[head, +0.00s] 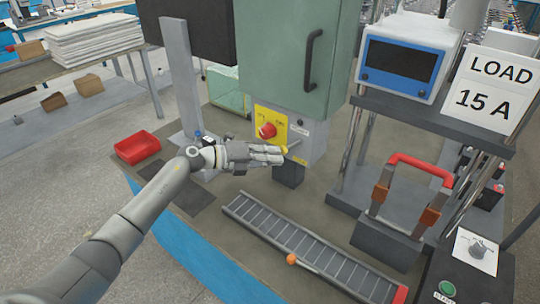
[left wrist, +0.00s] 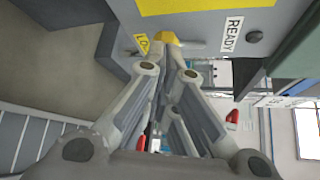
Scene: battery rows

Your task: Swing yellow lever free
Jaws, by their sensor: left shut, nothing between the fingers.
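The yellow lever's tip (head: 285,150) shows at the front of a grey box (head: 312,146) under the green cabinet, with a short grey rod behind it. My left gripper (head: 272,154) is shut and empty, its fingertips pointing right at the yellow tip. In the left wrist view the yellow tip (left wrist: 168,38) sits just beyond the closed fingertips (left wrist: 167,58), partly hidden by them. I cannot tell whether they touch it. A READY label (left wrist: 232,34) and a partly covered yellow label (left wrist: 141,44) flank the lever. My right gripper is not in view.
The green cabinet (head: 297,60) hangs above, with a red knob (head: 267,131) on a yellow panel. A slatted track (head: 310,250) with an orange ball lies below. A red-handled block (head: 388,243) stands at right, a red tray (head: 137,147) at left.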

